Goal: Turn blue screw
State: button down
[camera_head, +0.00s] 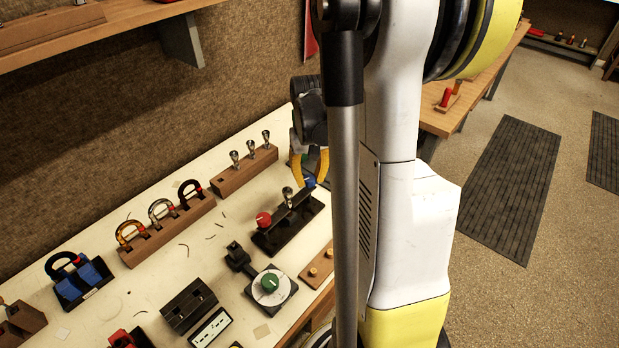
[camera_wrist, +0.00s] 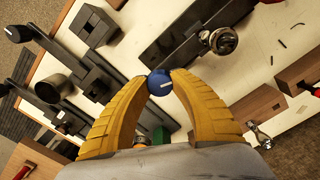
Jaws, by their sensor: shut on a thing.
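The blue screw (camera_head: 309,182) is at the far right end of a black fixture (camera_head: 285,236) on the bench. In the wrist view the blue screw (camera_wrist: 160,82) is a round knob with a small white mark. My gripper (camera_head: 311,176) has curved yellow fingers. In the wrist view the gripper (camera_wrist: 159,80) is shut on the blue screw, one fingertip on each side. A red screw (camera_head: 263,219) is at the fixture's other end. A silver mouthpiece-like piece (camera_head: 288,195) stands between them. The shank of the blue screw is hidden.
A wooden block (camera_head: 243,172) with several silver pieces stands behind the fixture. A black device with a green knob (camera_head: 270,282) is in front. A wooden plate with brass knobs (camera_head: 318,267) lies at the right edge. A shelf (camera_head: 100,32) hangs above.

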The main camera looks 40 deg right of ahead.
jog(key=m, duration=0.5)
jog(key=shift+m, duration=0.3)
jog(key=m, duration=1)
jog(key=shift+m, duration=0.4)
jog(key=m, duration=0.4)
jog(key=shift+m, duration=0.7)
jog(key=c, duration=1.1)
grip_release()
jog(key=shift+o, duration=0.2)
